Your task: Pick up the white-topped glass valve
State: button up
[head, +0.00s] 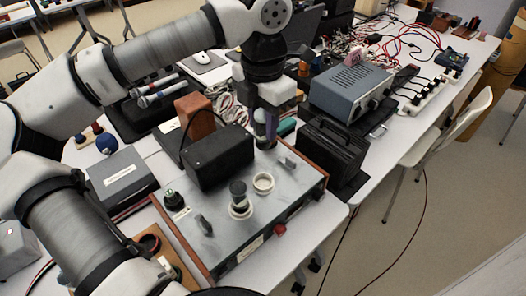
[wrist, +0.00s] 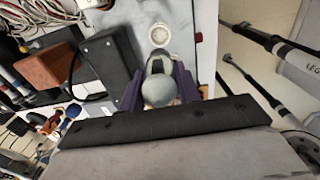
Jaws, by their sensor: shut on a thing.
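The glass valve (wrist: 158,90) shows in the wrist view as a pale, rounded top between the two purple fingers. My gripper (wrist: 159,92) is shut on it. In the head view my gripper (head: 266,141) points down over the far part of the grey metal-topped unit (head: 215,228); the held valve is mostly hidden there. I cannot tell how high its lower end is. A white ring socket (head: 263,183) on the unit looks empty. Another dark-topped glass piece (head: 238,192) stands upright in a second white ring nearer the front.
A black box (head: 218,158) stands on the unit, left of my gripper, with a brown block (head: 194,117) behind. A black case (head: 330,158) and a blue-grey instrument (head: 350,88) are to the right. A grey box (head: 121,180) is at left.

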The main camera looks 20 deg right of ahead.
notch_tip(320, 180, up, 14)
jog(key=shift+r+b, duration=0.25)
jog(key=shift+b, duration=0.2)
jog(key=shift+s, duration=0.1)
